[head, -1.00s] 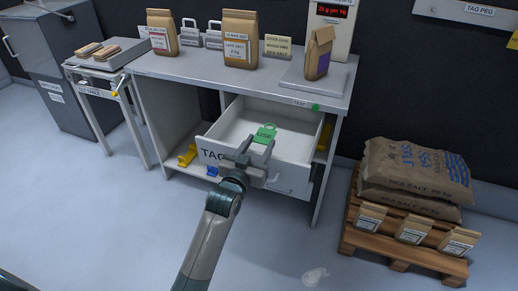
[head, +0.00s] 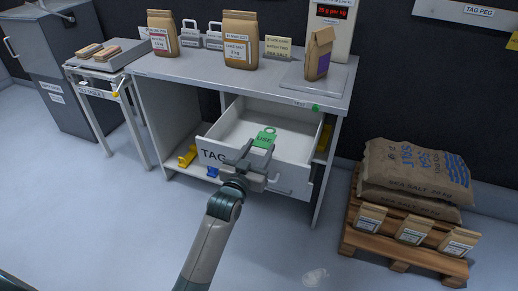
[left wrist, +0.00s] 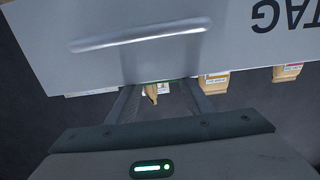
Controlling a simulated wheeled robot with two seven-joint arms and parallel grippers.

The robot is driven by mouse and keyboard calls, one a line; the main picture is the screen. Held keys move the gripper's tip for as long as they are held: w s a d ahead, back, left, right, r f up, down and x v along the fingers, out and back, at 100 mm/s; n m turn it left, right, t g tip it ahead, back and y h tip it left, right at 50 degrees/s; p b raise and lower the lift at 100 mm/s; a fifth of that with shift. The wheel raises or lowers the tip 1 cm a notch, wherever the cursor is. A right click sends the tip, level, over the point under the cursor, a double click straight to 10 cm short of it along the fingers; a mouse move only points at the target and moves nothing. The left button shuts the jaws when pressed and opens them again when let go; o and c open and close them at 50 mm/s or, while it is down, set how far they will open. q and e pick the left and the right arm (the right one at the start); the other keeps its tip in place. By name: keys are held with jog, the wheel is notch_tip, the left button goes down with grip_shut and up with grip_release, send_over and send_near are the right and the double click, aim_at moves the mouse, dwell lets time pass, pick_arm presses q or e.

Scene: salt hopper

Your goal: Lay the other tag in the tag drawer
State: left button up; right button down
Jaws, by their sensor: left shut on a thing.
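The green tag (head: 264,138), lettered USE and with a loop at its far end, shows in the head view at the tips of my left gripper (head: 253,151). The gripper is shut on it, reaching over the front of the drawer. The tag drawer (head: 297,139) is pulled out; the part of its floor I can see is bare. Its front hides some of the floor. In the left wrist view the drawer front (left wrist: 225,40) and its handle (left wrist: 138,38) fill the upper part, with a sliver of green between the fingers. My right gripper is not in view.
The bench (head: 250,72) above the drawer carries paper bags and a scale. Yellow (head: 187,156) and blue (head: 212,171) pieces lie on the lower shelf. A pallet (head: 400,247) with sacks stands at right. The floor in front is mostly clear.

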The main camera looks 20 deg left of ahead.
pick_arm(q)
jog(key=o, duration=0.8)
jog(key=shift+s+f, duration=0.1)
jog(key=shift+f, duration=0.65)
jog(key=shift+o, duration=1.1)
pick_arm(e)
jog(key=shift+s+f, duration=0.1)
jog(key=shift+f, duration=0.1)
pick_arm(q)
jog(key=shift+r, duration=0.35)
jog(key=shift+s+r, duration=0.1)
jog(key=s+r, duration=0.1)
jog(key=s, duration=1)
jog(key=shift+s+a, duration=0.2)
jog(key=shift+s, duration=0.05)
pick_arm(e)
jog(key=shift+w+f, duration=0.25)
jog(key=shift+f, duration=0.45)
pick_arm(q)
jog(key=shift+r, duration=0.1)
